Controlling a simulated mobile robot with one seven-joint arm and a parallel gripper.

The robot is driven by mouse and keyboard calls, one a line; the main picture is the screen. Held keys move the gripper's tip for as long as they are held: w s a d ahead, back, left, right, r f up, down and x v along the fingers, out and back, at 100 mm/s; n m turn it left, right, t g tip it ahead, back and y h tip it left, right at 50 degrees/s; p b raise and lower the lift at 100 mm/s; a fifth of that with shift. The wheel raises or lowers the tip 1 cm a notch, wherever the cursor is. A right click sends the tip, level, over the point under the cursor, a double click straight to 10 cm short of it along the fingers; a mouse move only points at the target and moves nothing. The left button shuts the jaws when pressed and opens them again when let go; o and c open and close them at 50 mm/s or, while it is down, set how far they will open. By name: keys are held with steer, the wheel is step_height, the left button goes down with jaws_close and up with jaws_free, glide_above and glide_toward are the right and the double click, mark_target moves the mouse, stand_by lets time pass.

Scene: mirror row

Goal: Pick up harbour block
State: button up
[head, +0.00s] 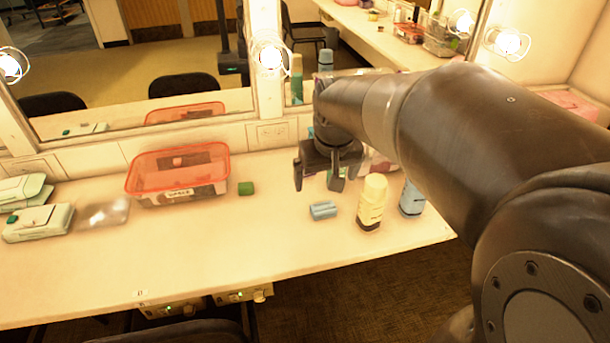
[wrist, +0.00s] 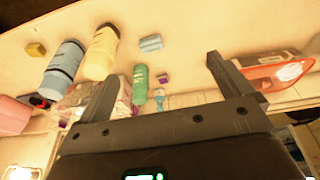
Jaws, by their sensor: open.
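My gripper (head: 318,184) is open and empty, pointing down above the counter, a little behind the block in the head view. In the wrist view the fingers (wrist: 162,78) stand wide apart, and the block is beyond their tips, apart from them.
A yellow bottle (head: 372,203) and blue bottle (head: 412,198) stand right of the block. A green bottle (wrist: 139,84), purple block (wrist: 163,78) and mustard block (wrist: 36,50) are near. A green block (head: 246,188) sits by the red-rimmed box (head: 180,197). A mirror stands behind.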

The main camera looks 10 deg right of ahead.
steer(key=w+d+f+g, duration=0.1)
steer(key=w+d+f, duration=0.2)
steer(key=w+f, duration=0.5)
steer(key=g, duration=0.2)
glide_above(324, 208)
step_height(324, 208, down, 10)
step_height(324, 208, down, 10)
steer(key=shift+s+f, duration=0.1)
steer(key=shift+f, duration=0.15)
steer(key=shift+c, duration=0.3)
steer(key=c, duration=1)
